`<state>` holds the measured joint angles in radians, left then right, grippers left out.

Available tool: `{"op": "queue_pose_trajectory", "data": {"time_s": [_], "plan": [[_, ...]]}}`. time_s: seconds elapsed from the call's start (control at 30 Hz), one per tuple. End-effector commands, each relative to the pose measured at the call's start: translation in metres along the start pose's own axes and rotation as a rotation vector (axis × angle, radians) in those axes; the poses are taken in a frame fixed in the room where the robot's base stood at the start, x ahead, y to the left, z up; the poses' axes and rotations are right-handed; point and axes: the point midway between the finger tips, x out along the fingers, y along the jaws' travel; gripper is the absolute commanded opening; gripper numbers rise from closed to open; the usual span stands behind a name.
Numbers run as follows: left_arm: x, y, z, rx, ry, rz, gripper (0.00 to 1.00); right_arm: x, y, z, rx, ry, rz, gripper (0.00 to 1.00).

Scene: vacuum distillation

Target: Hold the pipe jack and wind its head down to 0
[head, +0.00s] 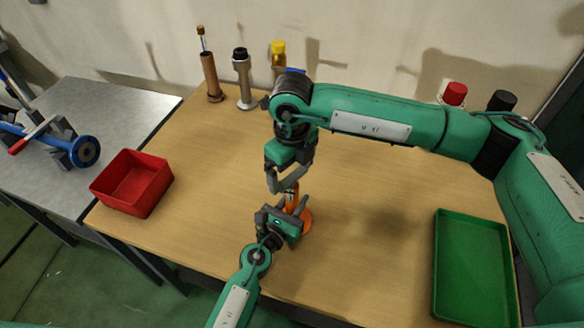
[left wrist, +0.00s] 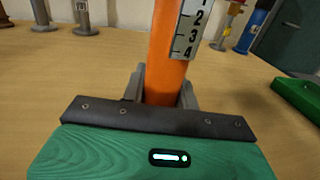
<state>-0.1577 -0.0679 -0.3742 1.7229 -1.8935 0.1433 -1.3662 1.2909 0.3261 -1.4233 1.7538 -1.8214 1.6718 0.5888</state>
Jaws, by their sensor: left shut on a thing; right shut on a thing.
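The orange pipe jack (head: 306,220) stands on the wooden table, mostly hidden by my two grippers in the head view. In the left wrist view its orange post (left wrist: 160,50) is upright, with a white scale (left wrist: 189,28) showing 2, 3 and 4 clearly. My left gripper (head: 294,207) is shut on the post low down; its grey fingers (left wrist: 163,88) sit on both sides of it. My right gripper (head: 286,187) comes from above and is shut at the jack's top. The head itself is hidden, so its reading cannot be told.
A red bin (head: 133,184) stands at the left table edge and a green tray (head: 474,268) at the right. Several upright stands, including a brown one (head: 211,77) and a grey one (head: 243,80), line the back. Red (head: 454,94) and black (head: 502,101) caps show behind my right arm.

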Motion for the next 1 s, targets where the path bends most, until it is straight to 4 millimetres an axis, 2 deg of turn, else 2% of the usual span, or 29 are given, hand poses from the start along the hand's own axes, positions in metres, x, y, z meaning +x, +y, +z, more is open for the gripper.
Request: {"op": "queue_pose_trajectory", "data": {"time_s": [0.03, 0.7, 1.0], "plan": [[-0.0016, -0.0005, -0.0043, 0.000, 0.008, -0.001, 0.00, -0.0042, -0.0011, 0.0019, 0.044, -0.009, -0.002, 0.70], [-0.0017, -0.0006, -0.0044, 0.000, 0.009, -0.001, 0.00, -0.0042, -0.0017, 0.0020, 0.677, -0.010, 0.000, 0.70], [-0.0017, -0.0005, -0.0043, 0.000, 0.008, -0.001, 0.00, -0.0038, -0.0016, 0.0018, 0.904, -0.009, 0.001, 0.70]]}}
